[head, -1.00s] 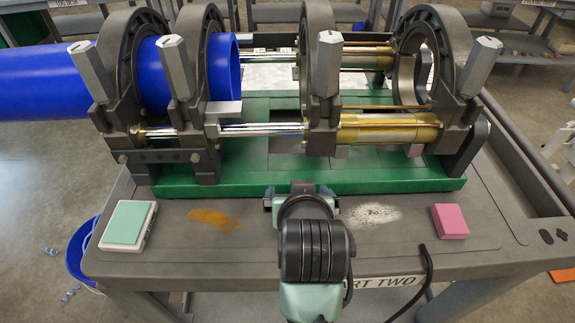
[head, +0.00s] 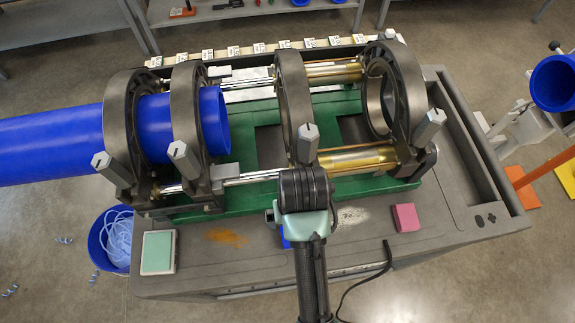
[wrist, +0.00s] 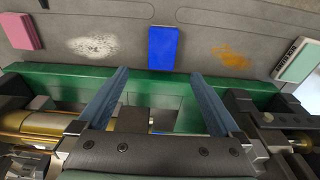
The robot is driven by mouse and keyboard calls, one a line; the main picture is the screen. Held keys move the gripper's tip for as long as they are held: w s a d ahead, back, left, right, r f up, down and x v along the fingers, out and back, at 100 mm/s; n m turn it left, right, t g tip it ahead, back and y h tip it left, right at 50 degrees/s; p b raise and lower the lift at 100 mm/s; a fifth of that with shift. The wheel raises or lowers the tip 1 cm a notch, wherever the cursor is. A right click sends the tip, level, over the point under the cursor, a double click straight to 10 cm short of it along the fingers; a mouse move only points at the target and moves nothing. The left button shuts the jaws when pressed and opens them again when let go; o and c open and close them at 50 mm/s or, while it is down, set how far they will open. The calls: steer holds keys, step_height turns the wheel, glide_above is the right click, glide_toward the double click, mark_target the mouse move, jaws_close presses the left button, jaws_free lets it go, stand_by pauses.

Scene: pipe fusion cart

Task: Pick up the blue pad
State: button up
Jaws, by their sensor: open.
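The blue pad (wrist: 163,48) lies flat on the grey cart top in the wrist view, between a white patch and an orange patch. In the head view only a sliver of the blue pad (head: 286,243) shows beside my arm, which hides the rest. My gripper (wrist: 160,76) is open and empty, its two blue-grey fingers spread wide. In the wrist view the fingertips lie just below the pad, over the green machine base. The pad appears between their lines but is not between the fingers.
A pink block (head: 405,218) lies to the right and a white-and-mint pad (head: 158,252) to the left on the cart. The clamp machine with its green base (head: 240,199) and blue pipe (head: 50,143) fills the back. A black cable (head: 362,281) hangs at the front.

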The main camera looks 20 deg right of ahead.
steer(key=f, duration=0.6)
steer(key=shift+w+f, duration=0.25)
steer(key=shift+f, duration=0.15)
steer(key=shift+w+f+p, duration=0.25)
steer(key=shift+f, duration=1.2)
steer(key=shift+w+f+p, duration=0.2)
steer(key=shift+f, duration=1.25)
steer(key=shift+f, duration=0.15)
steer(key=shift+c, duration=0.3)
steer(key=c, duration=1.3)
step_height(320, 180, up, 28)
steer(key=p, duration=0.9)
steer(key=shift+r, duration=0.2)
